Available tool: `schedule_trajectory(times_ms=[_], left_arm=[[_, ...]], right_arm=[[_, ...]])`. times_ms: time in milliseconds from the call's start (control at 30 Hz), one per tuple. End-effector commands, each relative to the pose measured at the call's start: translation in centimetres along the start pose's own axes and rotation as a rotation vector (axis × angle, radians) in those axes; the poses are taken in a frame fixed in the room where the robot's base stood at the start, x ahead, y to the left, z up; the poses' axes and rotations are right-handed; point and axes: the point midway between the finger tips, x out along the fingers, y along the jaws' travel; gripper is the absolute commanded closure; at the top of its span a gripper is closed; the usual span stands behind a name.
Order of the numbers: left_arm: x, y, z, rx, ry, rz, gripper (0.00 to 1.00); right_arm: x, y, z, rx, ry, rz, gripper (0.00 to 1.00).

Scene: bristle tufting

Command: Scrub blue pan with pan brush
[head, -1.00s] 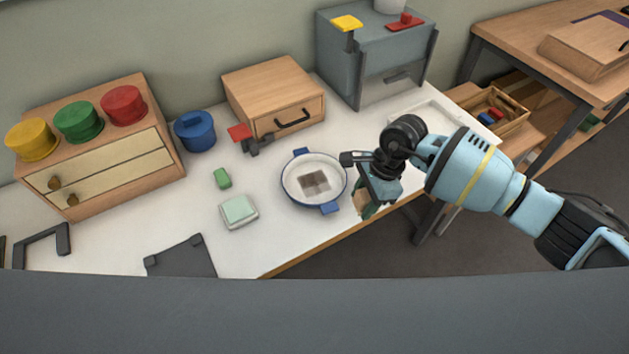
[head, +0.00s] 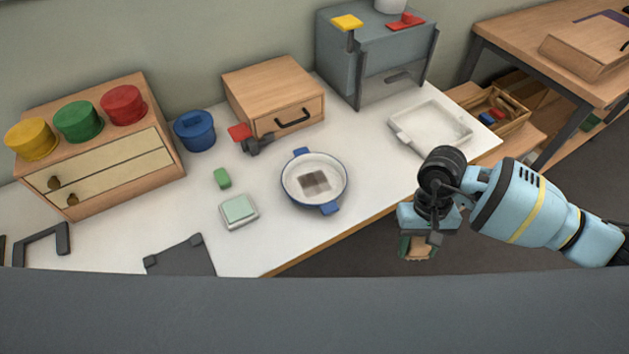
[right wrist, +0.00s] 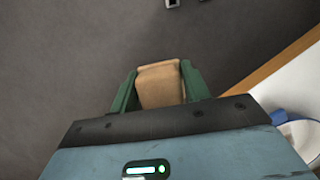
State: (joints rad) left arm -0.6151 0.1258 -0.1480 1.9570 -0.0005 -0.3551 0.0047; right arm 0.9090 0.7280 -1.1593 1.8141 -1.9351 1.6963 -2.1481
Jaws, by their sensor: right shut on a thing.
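The blue pan (head: 288,195) lies flat on the white counter, with a blue rim, two blue handles and a white inside. A brown-grey checkered patch (head: 315,182) marks its middle. My right gripper (head: 417,244) is right of the pan, past the counter's front edge and over the floor. It is shut on a tan block-shaped piece (right wrist: 160,84), seemingly the pan brush, which sits between the green fingers in the right wrist view. No bristles show. The pan's edge shows at the lower right of that view (right wrist: 301,130). My left gripper is not in view.
A white tray (head: 463,140) stands right of the pan. A green block (head: 222,178), a pale green-topped block (head: 239,211) and a blue pot (head: 195,132) are to the left. A wooden drawer box (head: 272,92) and grey cabinet (head: 343,65) stand behind.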

Motion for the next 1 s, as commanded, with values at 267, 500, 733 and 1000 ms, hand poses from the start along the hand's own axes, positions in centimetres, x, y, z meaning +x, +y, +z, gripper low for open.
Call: schedule_trajectory(times_ms=[267,500,733,1000], left_arm=[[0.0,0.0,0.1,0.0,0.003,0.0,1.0],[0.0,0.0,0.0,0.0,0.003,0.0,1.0],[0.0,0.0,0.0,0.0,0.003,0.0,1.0],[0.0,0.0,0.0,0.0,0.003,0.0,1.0]], right_arm=[[0.0,0.1,0.1,-0.014,0.0,0.004,0.72],[0.0,0.1,0.1,-0.013,0.001,0.004,0.72],[-0.4,-0.9,-1.1,0.087,0.002,-0.027,0.72],[-2.1,-4.9,-5.7,0.541,-0.001,-0.158,0.72]])
